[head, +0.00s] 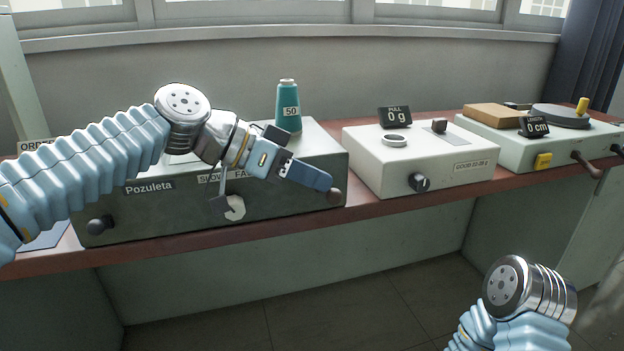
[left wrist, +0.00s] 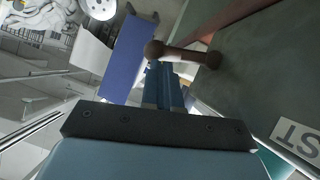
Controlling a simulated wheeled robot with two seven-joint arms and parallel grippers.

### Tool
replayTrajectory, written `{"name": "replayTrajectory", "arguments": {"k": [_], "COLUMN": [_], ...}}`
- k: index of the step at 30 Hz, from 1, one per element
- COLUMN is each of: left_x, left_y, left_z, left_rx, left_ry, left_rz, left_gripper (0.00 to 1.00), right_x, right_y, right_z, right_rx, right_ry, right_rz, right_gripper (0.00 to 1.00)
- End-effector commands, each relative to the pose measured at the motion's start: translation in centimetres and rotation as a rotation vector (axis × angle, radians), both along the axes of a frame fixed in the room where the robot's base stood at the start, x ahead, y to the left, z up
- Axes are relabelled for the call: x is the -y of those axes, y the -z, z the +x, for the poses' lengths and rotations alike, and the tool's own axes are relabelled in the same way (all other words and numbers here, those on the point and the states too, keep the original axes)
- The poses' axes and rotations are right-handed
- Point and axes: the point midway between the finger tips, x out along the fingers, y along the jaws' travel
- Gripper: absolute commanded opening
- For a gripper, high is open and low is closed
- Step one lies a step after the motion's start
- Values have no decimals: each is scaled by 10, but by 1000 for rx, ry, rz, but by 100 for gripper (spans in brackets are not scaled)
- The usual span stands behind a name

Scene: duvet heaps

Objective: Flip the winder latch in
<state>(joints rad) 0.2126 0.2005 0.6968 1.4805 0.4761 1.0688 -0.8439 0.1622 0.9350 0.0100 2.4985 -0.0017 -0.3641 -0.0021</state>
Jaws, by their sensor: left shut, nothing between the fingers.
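My left gripper (head: 322,181) is shut and empty, in front of the right part of the dark green box (head: 130,212) labelled Pozuleta. Its closed blue fingers also show in the left wrist view (left wrist: 165,88), beside a brown knobbed lever (left wrist: 184,54). In the head view a brown knob (head: 335,196) sits at the box's right front, just below the fingertips. Whether they touch is unclear. I cannot tell which part is the winder latch. My right gripper is out of view.
A teal thread cone (head: 288,106) stands on the green box, and a black knob (head: 99,225) is at its left front. A white box (head: 423,160) and another pale green box (head: 520,149) stand to the right on the brown-edged shelf (head: 395,203).

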Motion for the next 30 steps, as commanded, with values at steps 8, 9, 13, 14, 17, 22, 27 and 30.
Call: {"name": "replayTrajectory", "arguments": {"k": [8,9,13,14,17,22,27,30], "left_x": [1,2,3,3,4,5,5,5], "left_y": [9,11,18,20,26,32,26,25], "left_z": [-4,-5,-8,-9,-12,-15,-15,-15], "left_rx": [67,86,164,186,260,380,401,400], "left_ry": [1,2,1,1,2,1,0,0], "left_rz": [23,29,53,60,84,123,132,131], "left_gripper": [0,0,0,0,0,0,0,0], "right_x": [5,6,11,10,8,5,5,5], "right_y": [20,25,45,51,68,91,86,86], "right_z": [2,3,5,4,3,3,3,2], "right_rx": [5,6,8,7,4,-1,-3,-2], "right_ry": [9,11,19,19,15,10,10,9], "right_rz": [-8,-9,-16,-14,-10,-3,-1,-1], "right_gripper": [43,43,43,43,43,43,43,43]}}
